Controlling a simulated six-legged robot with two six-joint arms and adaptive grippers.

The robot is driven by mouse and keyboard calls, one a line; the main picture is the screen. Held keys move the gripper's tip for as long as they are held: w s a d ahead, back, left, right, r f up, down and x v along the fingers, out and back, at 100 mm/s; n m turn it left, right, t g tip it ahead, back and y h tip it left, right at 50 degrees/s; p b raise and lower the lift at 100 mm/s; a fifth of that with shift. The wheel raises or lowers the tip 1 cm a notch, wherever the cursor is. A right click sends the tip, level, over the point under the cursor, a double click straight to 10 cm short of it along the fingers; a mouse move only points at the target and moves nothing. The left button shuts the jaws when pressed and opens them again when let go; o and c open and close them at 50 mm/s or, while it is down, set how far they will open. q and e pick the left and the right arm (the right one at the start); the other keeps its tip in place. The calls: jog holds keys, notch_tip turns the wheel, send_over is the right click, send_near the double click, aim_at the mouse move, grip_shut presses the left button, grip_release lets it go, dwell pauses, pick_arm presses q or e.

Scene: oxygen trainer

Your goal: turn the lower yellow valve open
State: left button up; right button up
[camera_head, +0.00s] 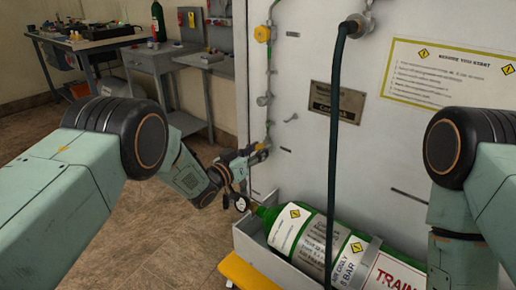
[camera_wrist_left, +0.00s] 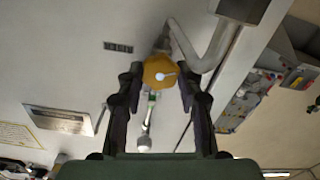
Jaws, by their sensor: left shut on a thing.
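In the head view only a small yellow part of the valve (camera_head: 265,145) shows on the panel's left edge. My left gripper (camera_head: 254,154) is shut on this valve; in the wrist view its fingers (camera_wrist_left: 160,80) flank the knob on both sides. My right arm shows at the right edge of the head view, but its gripper is out of view.
An upper yellow valve (camera_head: 263,34) sits higher on the same pipe. A green gas cylinder (camera_head: 345,240) lies in a tray below. A dark hose (camera_head: 335,130) hangs before the panel (camera_head: 300,150). Workbenches (camera_head: 150,58) stand behind at left; open floor lies before them.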

pick_arm(q)
jog(key=shift+n+p, duration=0.4)
jog(key=shift+n, duration=1.2)
jog(key=shift+f, duration=0.1)
jog(key=o, duration=1.2)
jog(key=v, duration=1.2)
